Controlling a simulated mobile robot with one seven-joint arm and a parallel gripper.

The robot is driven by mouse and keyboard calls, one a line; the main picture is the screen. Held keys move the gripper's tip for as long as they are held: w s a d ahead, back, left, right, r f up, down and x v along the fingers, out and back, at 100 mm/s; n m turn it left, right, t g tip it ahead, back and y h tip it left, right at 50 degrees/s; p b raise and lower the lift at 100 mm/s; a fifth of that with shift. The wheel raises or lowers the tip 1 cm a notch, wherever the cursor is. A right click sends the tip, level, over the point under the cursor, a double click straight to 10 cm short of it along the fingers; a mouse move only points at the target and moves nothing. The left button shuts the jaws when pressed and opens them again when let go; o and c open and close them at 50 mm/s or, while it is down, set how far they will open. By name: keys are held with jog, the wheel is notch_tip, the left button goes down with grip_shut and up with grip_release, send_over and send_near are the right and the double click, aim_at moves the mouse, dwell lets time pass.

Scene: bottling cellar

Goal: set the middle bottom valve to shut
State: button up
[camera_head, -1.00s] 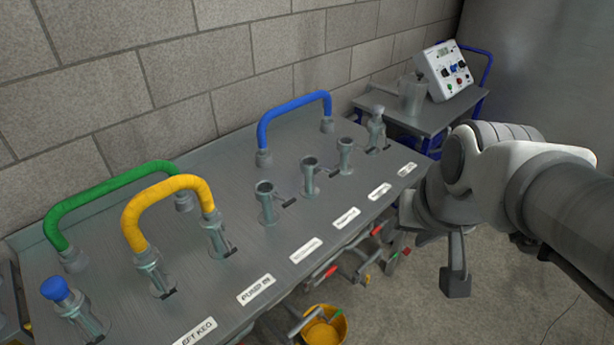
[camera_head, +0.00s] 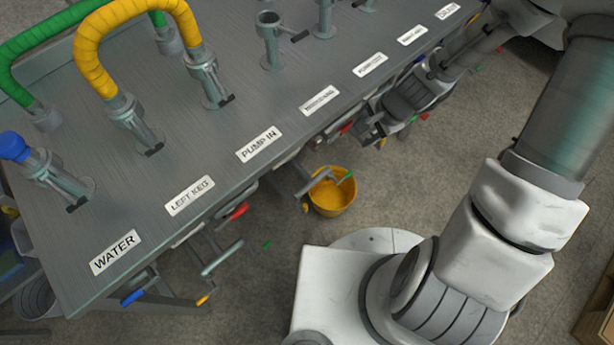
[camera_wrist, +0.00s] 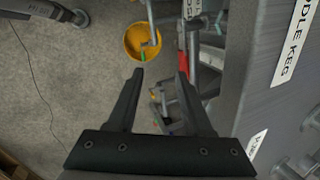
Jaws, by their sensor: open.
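Valves with coloured handles sit under the front edge of the grey bench (camera_head: 130,160). I cannot tell for certain which is the middle bottom valve. In the head view, a red handle (camera_head: 345,128) shows beside my gripper (camera_head: 376,132), and another red handle (camera_head: 238,211) is further left. In the wrist view, my gripper (camera_wrist: 160,76) is open and empty, its fingers pointing along the bench front. A red handle (camera_wrist: 182,58) lies just beyond the right fingertip. A bench label (camera_wrist: 297,42) reading "...DLE KEG" is at the right. The valve bodies are partly hidden.
A yellow bucket (camera_head: 332,194) stands on the floor below the bench front; it also shows in the wrist view (camera_wrist: 141,41). A blue handle (camera_head: 133,297) is under the WATER label (camera_head: 115,252). Yellow (camera_head: 97,60) and green (camera_head: 22,45) hoses arch over the bench top. Open floor lies in front.

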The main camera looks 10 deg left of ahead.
notch_tip(320, 180, down, 13)
jog(key=s+a+m+y+b, duration=0.1)
jog(key=s+a+m+b, duration=0.2)
jog(key=m, duration=0.1)
jog(key=m+g+b, duration=0.2)
jog(key=m+b, duration=0.1)
jog(key=m, duration=0.2)
send_near(306, 206)
jog(key=shift+y, duration=0.3)
jog(key=b+x, duration=0.2)
jog(key=x, duration=0.1)
jog(key=b+x, duration=0.3)
jog(key=x, duration=0.1)
jog(key=b+x, duration=0.2)
jog(key=x, duration=0.2)
jog(key=shift+w+d+f+b, duration=0.2)
jog(key=shift+d+f+b, duration=0.1)
jog(key=shift+f, duration=0.1)
grip_shut()
